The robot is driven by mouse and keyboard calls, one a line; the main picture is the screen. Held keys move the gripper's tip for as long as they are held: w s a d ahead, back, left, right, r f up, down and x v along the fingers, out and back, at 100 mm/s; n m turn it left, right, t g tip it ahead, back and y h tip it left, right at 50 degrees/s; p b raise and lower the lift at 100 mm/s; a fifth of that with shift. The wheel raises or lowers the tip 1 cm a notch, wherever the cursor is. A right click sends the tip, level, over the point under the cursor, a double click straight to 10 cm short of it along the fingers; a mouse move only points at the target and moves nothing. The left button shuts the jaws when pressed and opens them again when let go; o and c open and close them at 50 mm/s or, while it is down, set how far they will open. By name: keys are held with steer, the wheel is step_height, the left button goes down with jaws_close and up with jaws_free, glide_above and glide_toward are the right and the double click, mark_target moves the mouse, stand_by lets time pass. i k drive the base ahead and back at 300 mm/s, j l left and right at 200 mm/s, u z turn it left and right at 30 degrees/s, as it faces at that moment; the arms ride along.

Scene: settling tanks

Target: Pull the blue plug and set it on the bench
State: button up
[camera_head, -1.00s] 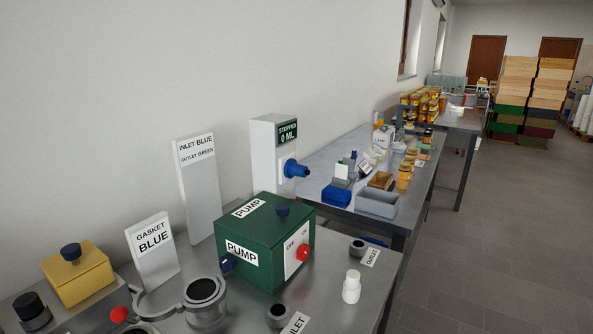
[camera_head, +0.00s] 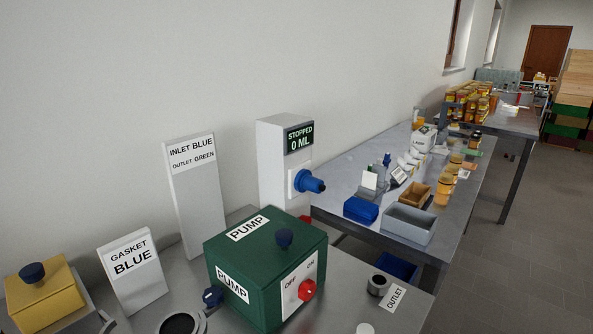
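The blue plug (camera_head: 312,183) sits in a white socket plate on the front of a white post (camera_head: 272,150). The post carries a small screen reading "STOPPED 0 ML". The grey metal bench (camera_head: 345,282) lies below, with a green pump box (camera_head: 238,262) on it in front of the post. The pump box has a blue knob on top, a red ON/OFF knob on its front and a blue fitting at its left. My gripper is not in view.
Signs "INLET BLUE / OUTLET GREEN" (camera_head: 195,193) and "GASKET BLUE" (camera_head: 132,270) stand at the left, with a yellow block (camera_head: 42,298). A dark-topped outlet port (camera_head: 377,285) is right of the pump. Behind, another table holds a grey bin (camera_head: 408,225) and jars.

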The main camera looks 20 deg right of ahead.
mark_target(309, 183)
steer(key=i+l+u, duration=0.15)
steer(key=l, duration=0.25)
steer(key=i+l+u, duration=0.1)
steer(key=l, duration=0.3)
steer(key=i+l+u, duration=0.15)
steer(key=l, duration=0.3)
steer(key=i+l+u, duration=0.15)
steer(key=l, duration=0.3)
